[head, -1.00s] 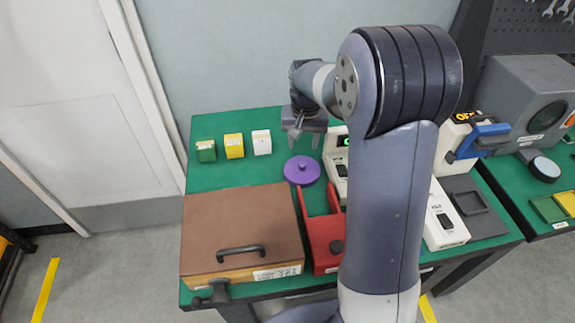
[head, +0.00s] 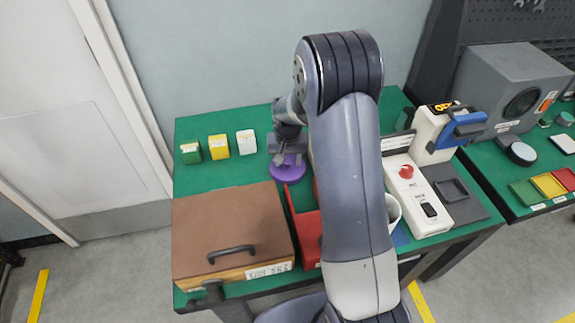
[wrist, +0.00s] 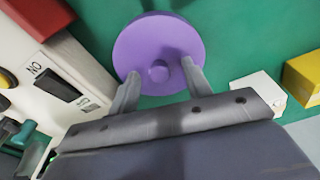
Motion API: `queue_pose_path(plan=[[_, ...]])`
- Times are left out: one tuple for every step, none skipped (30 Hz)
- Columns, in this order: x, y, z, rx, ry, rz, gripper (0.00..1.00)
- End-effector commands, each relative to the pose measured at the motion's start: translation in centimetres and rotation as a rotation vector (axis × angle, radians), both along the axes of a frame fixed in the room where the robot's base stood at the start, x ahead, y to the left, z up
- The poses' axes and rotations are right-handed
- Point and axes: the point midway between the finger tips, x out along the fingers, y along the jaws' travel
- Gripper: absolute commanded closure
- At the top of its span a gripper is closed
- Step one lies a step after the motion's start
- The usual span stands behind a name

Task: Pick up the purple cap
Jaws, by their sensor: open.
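The purple cap (head: 287,172) is a round disc with a small knob at its centre, lying on the green table top. My gripper (head: 287,160) is above it in the head view and covers part of it. I cannot tell how high the fingertips are above the cap.
A brown case (head: 235,225) with a black handle and a red holder (head: 304,225) stand in front of the cap. Green, yellow and white small boxes (head: 219,146) stand to the left. A white device (head: 418,195) stands right, beyond my arm. The table between boxes and case is clear.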

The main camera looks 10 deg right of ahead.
Motion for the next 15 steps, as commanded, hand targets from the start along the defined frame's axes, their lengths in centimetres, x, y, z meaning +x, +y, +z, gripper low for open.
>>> queue_pose_path(plan=[[0.02, -0.01, -0.08, 0.000, 0.000, 0.000, 0.53], [0.02, -0.01, -0.11, 0.000, 0.000, 0.000, 0.53], [0.03, -0.02, -0.11, 0.000, -0.001, 0.000, 0.53], [0.03, -0.02, -0.11, 0.000, -0.001, 0.000, 0.53], [0.03, -0.02, -0.10, 0.000, -0.001, 0.000, 0.53], [0.03, -0.02, -0.10, 0.000, -0.001, 0.000, 0.53], [0.03, -0.02, -0.10, 0.000, -0.001, 0.000, 0.54], [0.02, -0.01, -0.10, 0.000, -0.001, 0.000, 0.57], [0.02, -0.01, -0.09, 0.000, -0.001, 0.000, 0.60], [0.02, -0.01, -0.09, 0.000, -0.001, 0.000, 0.62], [0.02, -0.01, -0.09, 0.000, -0.001, 0.000, 0.65], [0.02, -0.01, -0.09, 0.000, -0.001, 0.000, 0.68], [0.02, -0.01, -0.09, 0.000, -0.001, 0.000, 0.71], [0.02, -0.01, -0.08, 0.000, -0.001, 0.000, 0.73], [0.02, -0.01, -0.08, 0.000, -0.001, 0.000, 0.76]])
